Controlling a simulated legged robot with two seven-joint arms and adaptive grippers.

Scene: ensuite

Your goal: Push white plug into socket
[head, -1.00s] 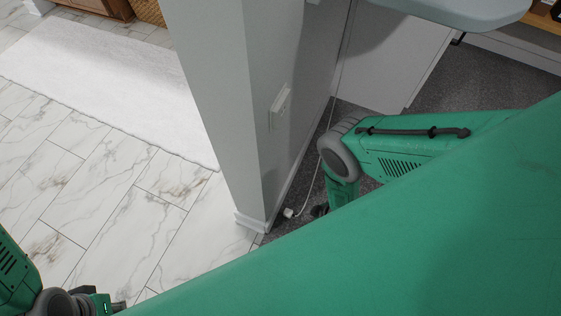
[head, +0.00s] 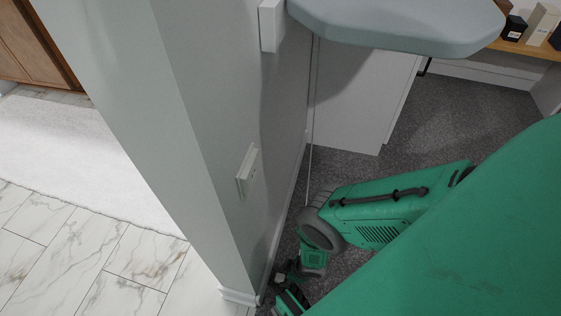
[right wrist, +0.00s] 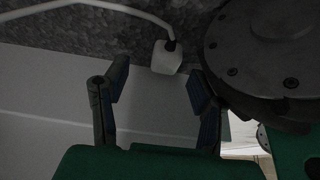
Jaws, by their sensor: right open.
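The white plug (right wrist: 167,57) lies on the grey carpet with its white cable running off to the left in the right wrist view. My right gripper (right wrist: 158,85) is open, its two fingers spread on either side of the line to the plug. The plug looks just beyond the fingertips and is not gripped. In the head view the right gripper is low by the wall's foot, partly hidden by my arm. The white socket plate (head: 247,171) is on the grey wall, above and left of that gripper. My left gripper is out of view.
The grey wall (head: 205,150) ends in a corner, with white skirting at its foot. A pale rounded tabletop (head: 400,22) juts out above the carpet, over a white panel (head: 360,95). A white box (head: 271,25) is higher on the wall. Marble tiles (head: 120,265) lie left.

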